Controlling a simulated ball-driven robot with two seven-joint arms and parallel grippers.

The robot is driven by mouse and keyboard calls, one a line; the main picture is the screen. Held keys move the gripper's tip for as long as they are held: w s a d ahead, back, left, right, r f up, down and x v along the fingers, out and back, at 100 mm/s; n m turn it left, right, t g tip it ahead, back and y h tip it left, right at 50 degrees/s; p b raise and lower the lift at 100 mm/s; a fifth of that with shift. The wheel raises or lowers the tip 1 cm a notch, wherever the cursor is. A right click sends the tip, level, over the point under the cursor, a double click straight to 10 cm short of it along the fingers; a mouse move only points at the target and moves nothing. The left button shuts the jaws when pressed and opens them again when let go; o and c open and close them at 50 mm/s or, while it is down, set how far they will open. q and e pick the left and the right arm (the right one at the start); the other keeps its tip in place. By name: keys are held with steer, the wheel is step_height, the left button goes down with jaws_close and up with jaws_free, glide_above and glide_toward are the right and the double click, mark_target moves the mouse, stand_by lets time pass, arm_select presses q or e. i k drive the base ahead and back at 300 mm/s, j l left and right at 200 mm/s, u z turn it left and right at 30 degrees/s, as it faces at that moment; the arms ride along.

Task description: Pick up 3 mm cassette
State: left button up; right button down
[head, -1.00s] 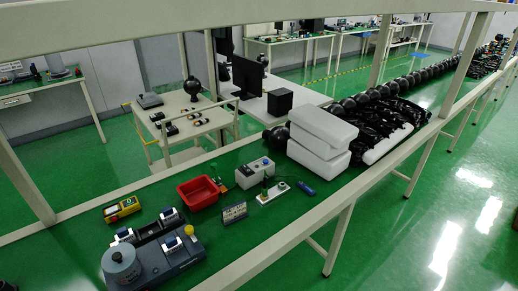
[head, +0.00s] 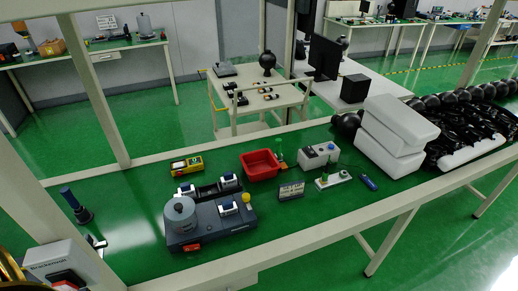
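A dark grey bench device (head: 215,229) stands on the green worktop, left of the picture's middle. Several small white-and-dark blocks that look like cassettes sit on it: one at its back left (head: 186,191), one at its back right (head: 229,180), one at its front right (head: 227,209). I cannot read any size marking, so I cannot tell which is the 3 mm cassette. A round grey cylinder (head: 180,214) stands on the device's left part. Neither of my grippers is in view.
A yellow instrument (head: 187,166), a red bin (head: 260,165), a small sign (head: 291,190) and a grey box (head: 319,156) stand around the device. White foam blocks (head: 398,130) lie to the right. A white box (head: 62,265) is at lower left. Frame posts cross the view.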

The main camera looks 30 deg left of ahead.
mark_target(228, 208)
steer(key=j+u, duration=0.1)
steer(key=u, duration=0.95)
steer(key=l+z, duration=0.1)
steer(key=k+l, duration=0.05)
